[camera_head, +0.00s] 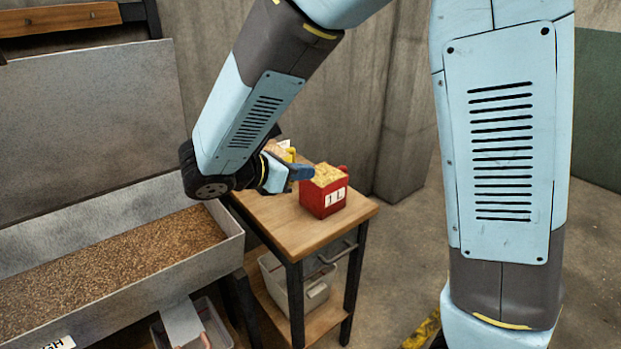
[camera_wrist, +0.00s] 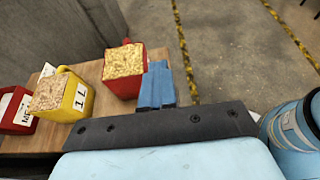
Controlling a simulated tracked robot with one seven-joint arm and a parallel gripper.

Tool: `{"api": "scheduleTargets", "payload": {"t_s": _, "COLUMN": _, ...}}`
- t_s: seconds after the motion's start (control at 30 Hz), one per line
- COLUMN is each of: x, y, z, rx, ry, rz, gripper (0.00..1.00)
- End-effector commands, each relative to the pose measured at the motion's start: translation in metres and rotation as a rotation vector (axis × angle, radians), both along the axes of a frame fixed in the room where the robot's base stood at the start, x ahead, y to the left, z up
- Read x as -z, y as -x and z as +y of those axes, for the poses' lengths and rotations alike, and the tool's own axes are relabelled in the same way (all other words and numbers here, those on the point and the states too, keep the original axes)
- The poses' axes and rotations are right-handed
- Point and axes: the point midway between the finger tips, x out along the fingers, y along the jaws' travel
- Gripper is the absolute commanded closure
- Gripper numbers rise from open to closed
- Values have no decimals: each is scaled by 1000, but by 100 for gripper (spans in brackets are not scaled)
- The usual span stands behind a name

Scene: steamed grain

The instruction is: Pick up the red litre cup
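The red litre cup (camera_head: 323,201), marked "1 L" and full of pale grain, stands upright on the small wooden table. It also shows in the wrist view (camera_wrist: 121,88), with a small red knob at its far edge. My gripper (camera_wrist: 157,85) has its two blue fingers side by side with no visible gap and nothing between them. In the head view my gripper (camera_head: 301,172) is just left of the cup, near its rim. I cannot tell whether the fingers touch the cup.
A yellow grain-filled cup (camera_wrist: 76,104) and a red labelled container (camera_wrist: 22,121) stand left of the red cup in the wrist view. The wooden table (camera_head: 294,230) has bare top in front. A metal trough (camera_head: 200,262) of brown grain is at left; a white bin (camera_head: 315,295) sits below.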

Motion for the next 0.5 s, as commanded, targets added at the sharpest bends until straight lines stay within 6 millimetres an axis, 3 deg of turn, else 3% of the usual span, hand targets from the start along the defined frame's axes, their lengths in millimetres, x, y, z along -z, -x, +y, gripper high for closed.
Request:
{"api": "scheduleTargets", "payload": {"t_s": 0.2, "x": -18, "y": 33, "z": 18, "rx": -1, "ry": -1, "rz": -3, "gripper": 100}}
{"api": "scheduleTargets", "payload": {"t_s": 0.5, "x": -27, "y": 51, "z": 28, "rx": 2, "ry": 0, "rz": -3, "gripper": 100}}
